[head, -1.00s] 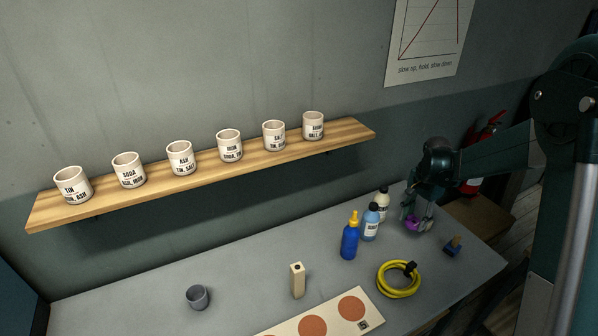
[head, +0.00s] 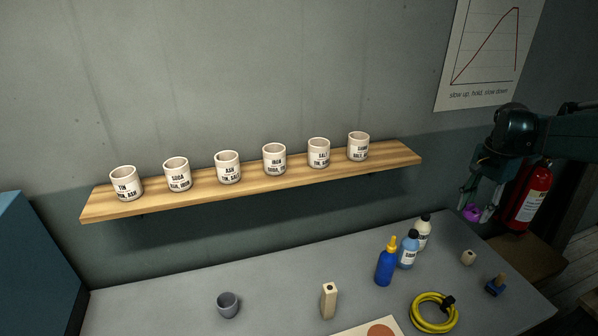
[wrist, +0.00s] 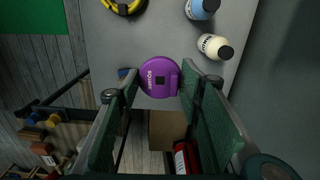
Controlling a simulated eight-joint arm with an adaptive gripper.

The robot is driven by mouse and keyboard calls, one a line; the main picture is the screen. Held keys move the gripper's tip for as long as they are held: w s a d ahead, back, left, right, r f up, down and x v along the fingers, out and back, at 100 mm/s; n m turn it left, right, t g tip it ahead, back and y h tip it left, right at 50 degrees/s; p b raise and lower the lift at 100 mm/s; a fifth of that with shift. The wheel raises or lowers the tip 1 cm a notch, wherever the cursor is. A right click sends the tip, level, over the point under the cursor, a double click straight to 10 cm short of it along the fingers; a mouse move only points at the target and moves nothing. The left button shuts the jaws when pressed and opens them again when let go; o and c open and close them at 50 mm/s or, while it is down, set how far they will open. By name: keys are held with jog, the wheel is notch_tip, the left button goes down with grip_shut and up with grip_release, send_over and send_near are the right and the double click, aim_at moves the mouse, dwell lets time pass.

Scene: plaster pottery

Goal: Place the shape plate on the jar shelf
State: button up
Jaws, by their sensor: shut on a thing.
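The shape plate is a purple disc (wrist: 158,77) with the word SQUARE and a small dark square mark. In the wrist view it sits between the fingertips of my gripper (wrist: 160,88), which is shut on it. In the head view the purple plate (head: 471,213) shows small at the tips of my gripper (head: 476,206), above the right end of the table. The jar shelf (head: 397,153) is a wooden plank on the wall, left of my gripper. Several labelled white jars (head: 228,168) stand in a row on it. My fingers partly cover the plate in the head view.
Blue (head: 386,264), light-blue (head: 408,251) and white (head: 423,232) bottles stand on the grey table (head: 180,290) below the shelf. A yellow coil (head: 433,312), a grey cup (head: 228,305) and wooden blocks (head: 329,301) are also there. A red extinguisher (head: 530,200) is behind my gripper.

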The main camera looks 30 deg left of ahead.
notch_tip(320, 180, up, 28)
jog(key=p, duration=1.4)
send_over(390, 152)
jog(key=shift+m, duration=0.3)
notch_tip(390, 152, down, 5)
jog(key=shift+w+f, duration=0.1)
jog(key=shift+w, duration=0.05)
jog(key=shift+f, duration=2.9)
jog(key=shift+f, duration=0.1)
jog(key=shift+f+p, duration=0.45)
jog(key=shift+f, duration=1.5)
